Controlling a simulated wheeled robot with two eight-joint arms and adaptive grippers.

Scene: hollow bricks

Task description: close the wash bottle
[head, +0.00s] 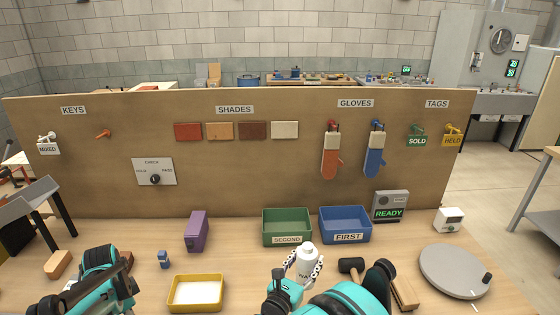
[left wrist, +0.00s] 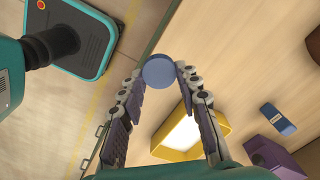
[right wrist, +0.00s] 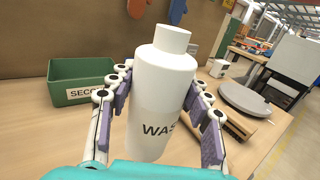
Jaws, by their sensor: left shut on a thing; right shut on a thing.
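The white wash bottle (right wrist: 160,100), lettered "WAS…", stands upright between the fingers of my right gripper (head: 303,264), which is shut on its body. Its white neck (right wrist: 172,38) is bare, with no cap on it. The bottle also shows in the head view (head: 306,262). My left gripper (left wrist: 159,76) is shut on a round blue cap (left wrist: 159,71), held at the fingertips. In the head view my left arm is at the lower left, apart from the bottle; the cap is not visible there.
A yellow tray (head: 196,280), a purple box (head: 197,232) and a small blue block (head: 163,259) lie between my arms. Green (head: 287,242) and blue (head: 345,238) bins stand behind the bottle. A mallet (head: 350,266) and a round grey plate (head: 455,265) are at right.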

